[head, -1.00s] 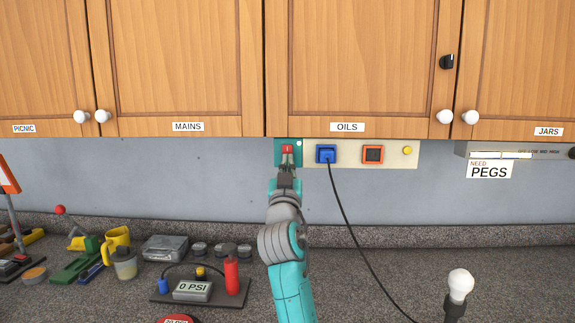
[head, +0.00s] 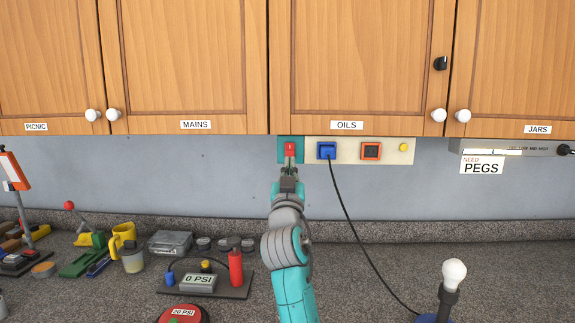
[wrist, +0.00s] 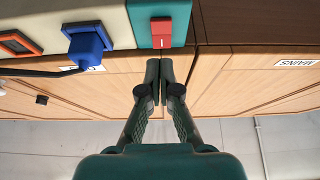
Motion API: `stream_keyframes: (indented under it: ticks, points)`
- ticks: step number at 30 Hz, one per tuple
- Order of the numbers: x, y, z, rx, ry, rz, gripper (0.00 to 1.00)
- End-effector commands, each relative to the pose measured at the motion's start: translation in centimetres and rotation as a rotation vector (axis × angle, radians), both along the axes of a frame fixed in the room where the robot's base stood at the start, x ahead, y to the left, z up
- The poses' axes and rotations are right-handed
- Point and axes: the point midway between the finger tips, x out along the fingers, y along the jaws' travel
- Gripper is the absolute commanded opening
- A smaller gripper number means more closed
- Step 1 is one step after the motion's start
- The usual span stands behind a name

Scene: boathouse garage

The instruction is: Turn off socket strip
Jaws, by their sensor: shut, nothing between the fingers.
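The socket strip (head: 400,155) is a cream panel under the cabinets, with a teal block (head: 298,145) at its left end. A red rocker switch (head: 290,148) sits on that block. The switch also shows in the wrist view (wrist: 161,32), with a small white mark on it. A blue plug (head: 326,151) with a black cord sits in the strip. My gripper (head: 289,170) is shut and empty, just below the switch in the head view. In the wrist view its fingertips (wrist: 166,62) show close to the switch, with a small gap between them in the picture.
Wooden cabinets (head: 365,65) hang directly above the strip. A bulb lamp (head: 453,273) stands on the counter at the right, near the cord. A gauge board (head: 200,285) and several tools lie at the left. The wall below the strip is clear.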

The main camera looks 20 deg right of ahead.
Motion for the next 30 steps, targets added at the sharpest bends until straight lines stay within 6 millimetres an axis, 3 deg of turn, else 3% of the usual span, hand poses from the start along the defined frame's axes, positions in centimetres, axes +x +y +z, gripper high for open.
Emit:
stream_keyframes:
  ticks: [16, 30]
  points:
    - [-5.1, 1.7, -5.7, -0.001, 0.003, -0.001, 0.0]
    - [-6.2, 2.0, -6.6, -0.001, 0.002, -0.001, 0.0]
